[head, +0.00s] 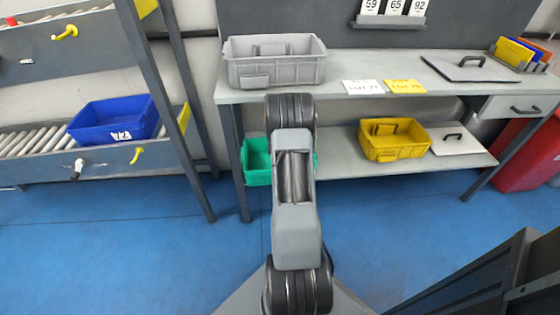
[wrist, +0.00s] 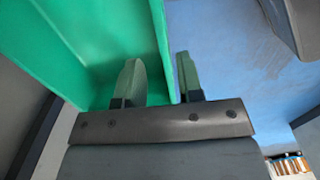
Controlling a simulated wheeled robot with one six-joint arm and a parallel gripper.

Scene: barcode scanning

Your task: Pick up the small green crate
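The small green crate (head: 256,161) sits at the left end of the workbench's lower shelf in the head view, partly hidden behind my arm. In the wrist view the green crate (wrist: 75,40) fills the upper left. My gripper (wrist: 160,75) has one finger inside the crate and the other outside its wall, so the wall's rim runs between them. The fingers stand apart, with a visible gap between the inner finger and the wall. The outer finger is very close to the wall; I cannot tell whether it touches. The gripper is hidden in the head view.
A grey crate (head: 275,68) stands on the workbench top (head: 330,92). A yellow crate (head: 395,141) is on the lower shelf to the right. A blue crate (head: 113,121) rests on the roller rack at left. The rack's upright and bench leg are close by.

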